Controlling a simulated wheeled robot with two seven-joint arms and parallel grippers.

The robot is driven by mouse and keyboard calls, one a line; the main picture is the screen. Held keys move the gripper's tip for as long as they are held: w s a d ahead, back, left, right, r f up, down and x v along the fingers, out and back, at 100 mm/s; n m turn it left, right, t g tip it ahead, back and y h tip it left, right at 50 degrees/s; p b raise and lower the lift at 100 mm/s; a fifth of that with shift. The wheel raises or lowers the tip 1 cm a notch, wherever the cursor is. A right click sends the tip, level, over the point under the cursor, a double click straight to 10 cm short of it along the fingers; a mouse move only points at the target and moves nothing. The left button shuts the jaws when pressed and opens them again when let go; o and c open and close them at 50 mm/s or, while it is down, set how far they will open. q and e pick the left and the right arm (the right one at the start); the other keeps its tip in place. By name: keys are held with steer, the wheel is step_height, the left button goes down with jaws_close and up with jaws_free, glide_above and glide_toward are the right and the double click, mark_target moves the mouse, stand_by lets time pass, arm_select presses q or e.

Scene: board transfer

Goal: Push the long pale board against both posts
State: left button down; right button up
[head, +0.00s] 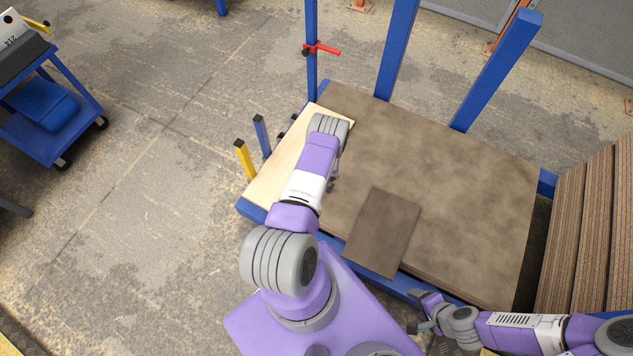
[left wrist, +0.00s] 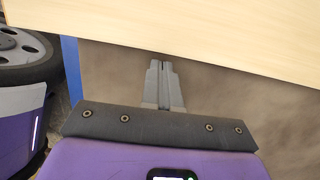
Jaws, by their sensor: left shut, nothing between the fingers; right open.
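The long pale board (head: 278,175) lies along the left edge of the brown sheet stack, partly hidden by my left arm. A yellow post (head: 244,160) and a short blue post (head: 262,136) stand along its outer left side. I cannot tell whether the board touches them. In the left wrist view the board (left wrist: 230,35) spans the top, and my left gripper (left wrist: 164,64) is shut and empty, its tips at or very near the board's inner edge. The head view mostly hides that gripper behind the arm. My right gripper (head: 424,312) is open and empty by the stack's front edge.
The brown sheet stack (head: 450,170) fills the blue-framed table, with a smaller brown panel (head: 382,232) on top. Tall blue uprights (head: 397,48) stand at the back. More stacked boards (head: 590,220) stand at right. A blue cart (head: 50,110) is at far left, with open floor between.

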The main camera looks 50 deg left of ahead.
arm_select(q)
steer(key=shift+w+d, duration=0.2)
steer(key=shift+d, duration=0.2)
steer(key=shift+r, duration=0.2)
step_height(320, 180, up, 7)
steer(key=p, duration=0.5)
steer(key=shift+f, duration=0.2)
steer(key=shift+w, duration=0.1)
